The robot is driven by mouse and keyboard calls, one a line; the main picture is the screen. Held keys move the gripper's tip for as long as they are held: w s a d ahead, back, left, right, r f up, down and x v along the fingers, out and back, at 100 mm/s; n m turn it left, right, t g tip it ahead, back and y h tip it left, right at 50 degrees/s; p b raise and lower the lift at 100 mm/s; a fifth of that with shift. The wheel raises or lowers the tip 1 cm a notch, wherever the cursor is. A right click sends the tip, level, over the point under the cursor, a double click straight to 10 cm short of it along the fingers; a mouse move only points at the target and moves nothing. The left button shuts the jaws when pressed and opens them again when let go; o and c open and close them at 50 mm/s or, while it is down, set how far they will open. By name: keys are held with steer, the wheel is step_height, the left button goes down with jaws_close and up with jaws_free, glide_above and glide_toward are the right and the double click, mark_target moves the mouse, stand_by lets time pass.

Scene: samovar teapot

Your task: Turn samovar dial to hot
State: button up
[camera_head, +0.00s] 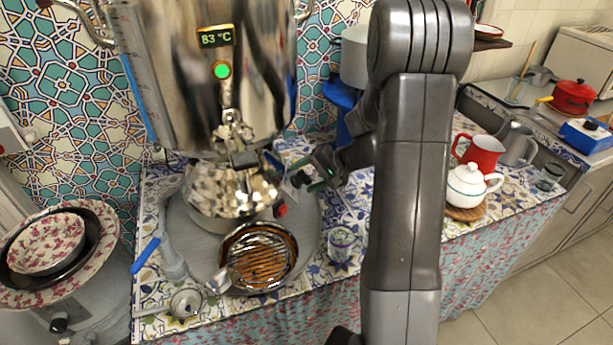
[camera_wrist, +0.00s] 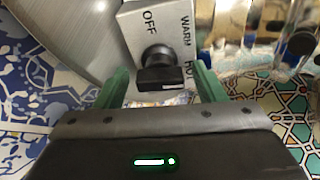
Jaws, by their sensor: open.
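The samovar (camera_head: 215,75) is a tall shiny metal urn, with a display reading 83 °C and a green light. In the wrist view its dial (camera_wrist: 157,68) is a black knob on a pale plate (camera_wrist: 133,20) marked OFF, WARM and HOT. A short white mark shows on the knob's lower right edge; I cannot tell which setting it points to. My gripper (camera_wrist: 161,73) is open, with one green finger on either side of the knob; contact is not clear. HOT is partly hidden by the right finger. In the head view my gripper (camera_head: 306,181) is beside the samovar's base.
A white teapot (camera_head: 468,186) and a red pitcher (camera_head: 481,150) are right of my arm. Patterned bowls (camera_head: 47,243) are at left.

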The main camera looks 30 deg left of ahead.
steer(key=c, duration=1)
steer(key=shift+r+m+p, duration=0.2)
steer(key=shift+m+p, duration=0.8)
steer(key=shift+m, duration=0.3)
steer(key=shift+f+m+h+p, duration=0.25)
steer(key=shift+m+p, duration=0.2)
steer(key=shift+m, duration=0.45)
steer(key=o, duration=1)
steer(key=shift+r, duration=0.1)
steer(key=v, duration=1.3)
steer(key=shift+r, duration=0.3)
